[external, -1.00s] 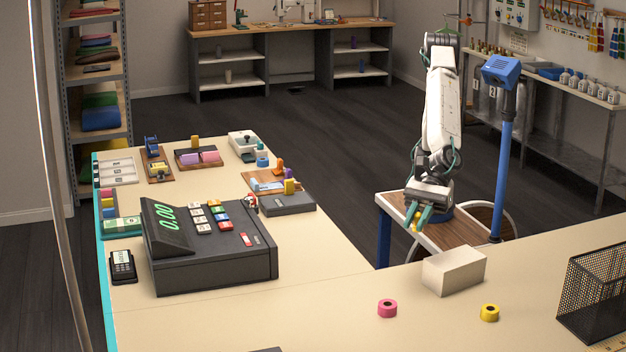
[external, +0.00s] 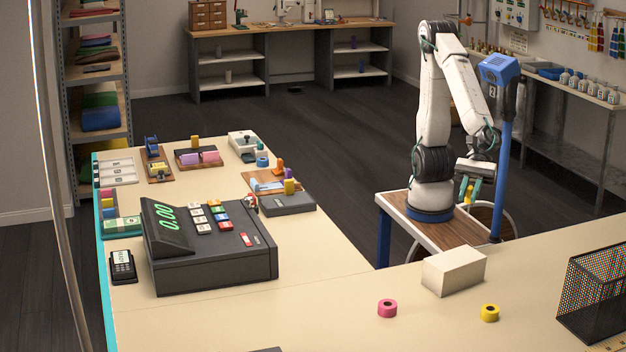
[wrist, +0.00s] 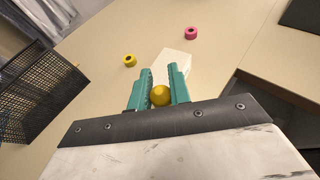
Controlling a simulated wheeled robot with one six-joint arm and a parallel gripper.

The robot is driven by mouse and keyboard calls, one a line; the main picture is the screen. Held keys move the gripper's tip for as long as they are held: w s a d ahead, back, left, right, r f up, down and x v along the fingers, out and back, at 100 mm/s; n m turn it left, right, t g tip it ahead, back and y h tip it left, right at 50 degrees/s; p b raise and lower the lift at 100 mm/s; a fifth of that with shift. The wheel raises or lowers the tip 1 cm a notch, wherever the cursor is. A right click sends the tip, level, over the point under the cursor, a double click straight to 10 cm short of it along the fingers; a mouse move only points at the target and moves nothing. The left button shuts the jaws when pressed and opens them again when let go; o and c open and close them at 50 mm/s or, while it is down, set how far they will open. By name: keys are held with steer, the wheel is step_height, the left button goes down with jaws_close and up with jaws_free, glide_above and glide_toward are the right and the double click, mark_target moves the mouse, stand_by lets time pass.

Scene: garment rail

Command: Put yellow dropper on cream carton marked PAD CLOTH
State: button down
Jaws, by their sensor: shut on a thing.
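My gripper (external: 470,190) has teal fingers and is shut on the yellow dropper (external: 469,193). In the wrist view my gripper (wrist: 158,88) holds the dropper between its fingers, and the dropper's round yellow end (wrist: 160,96) shows. In the external view the gripper is in the air beside my arm, behind the counter. The cream carton (external: 453,271) lies on the counter in front of my base. In the wrist view the carton (wrist: 175,65) lies beyond the fingertips, partly hidden by them. No lettering on it can be read in these views.
A pink tape roll (external: 387,308) and a yellow tape roll (external: 489,313) lie on the counter in front of the carton. A black mesh basket (external: 596,290) stands at the right. A cash register (external: 205,245) stands at the left. The carton's top looks bare.

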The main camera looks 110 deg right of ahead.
steer(key=shift+a+r+x, duration=0.15)
steer(key=shift+x, duration=2.3)
steer(key=shift+a+r+x, duration=0.15)
steer(key=shift+r+x, duration=0.05)
steer(key=shift+x, duration=2.2)
steer(key=shift+a+r+x, duration=0.15)
steer(key=shift+x, duration=2.3)
steer(key=shift+s, duration=0.15)
steer(key=shift+f, duration=0.15)
steer(key=c, duration=1.3)
jaws_free()
